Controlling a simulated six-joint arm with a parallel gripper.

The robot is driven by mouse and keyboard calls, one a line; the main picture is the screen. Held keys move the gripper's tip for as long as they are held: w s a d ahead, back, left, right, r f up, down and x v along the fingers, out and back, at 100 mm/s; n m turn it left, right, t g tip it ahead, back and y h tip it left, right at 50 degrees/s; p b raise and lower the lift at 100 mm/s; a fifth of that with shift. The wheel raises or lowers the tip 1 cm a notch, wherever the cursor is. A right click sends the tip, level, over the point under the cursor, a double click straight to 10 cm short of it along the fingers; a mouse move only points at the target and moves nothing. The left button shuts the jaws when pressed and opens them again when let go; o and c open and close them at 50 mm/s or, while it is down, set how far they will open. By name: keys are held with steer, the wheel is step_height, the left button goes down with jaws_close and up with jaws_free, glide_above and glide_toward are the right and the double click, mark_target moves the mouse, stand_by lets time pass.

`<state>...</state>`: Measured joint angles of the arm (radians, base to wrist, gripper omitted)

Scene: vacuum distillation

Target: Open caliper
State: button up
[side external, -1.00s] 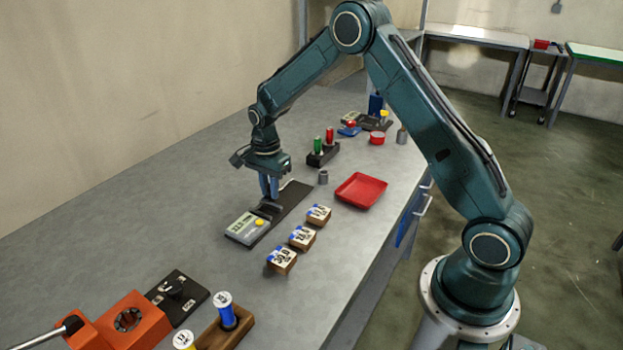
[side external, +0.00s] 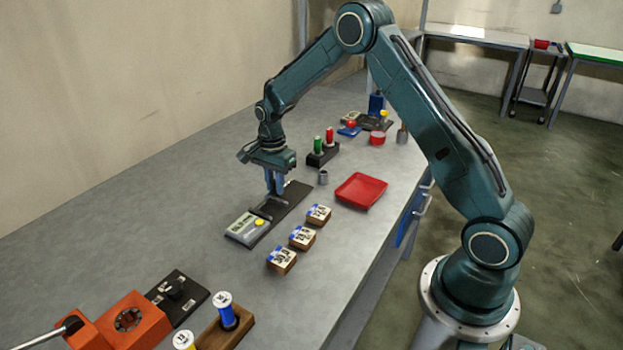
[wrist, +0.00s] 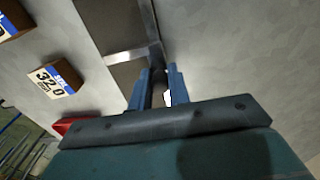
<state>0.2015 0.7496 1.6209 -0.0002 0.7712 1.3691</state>
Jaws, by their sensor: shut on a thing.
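The caliper is a grey unit (side external: 240,232) with a small display and a yellow button, lying on the table at the front end of a dark flat base (side external: 293,198). My gripper (side external: 274,194) points down over the base, behind the grey unit. It is shut on the caliper's sliding jaw, a dark piece largely hidden between the fingers. A gap shows between the grey unit's end and the fingers. In the wrist view, my gripper's blue fingers (wrist: 159,80) stand close on either side of the dark piece. The display digits are too small to read surely.
Three labelled wooden blocks (side external: 302,238) stand to the right of the caliper; one reads 32.0 in the wrist view (wrist: 55,79). The table at left is clear.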

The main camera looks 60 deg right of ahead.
stand_by(0.8)
steer(key=o, duration=0.8)
steer(key=shift+o, duration=0.2)
steer(key=shift+r, duration=0.1)
steer(key=shift+r, duration=3.4)
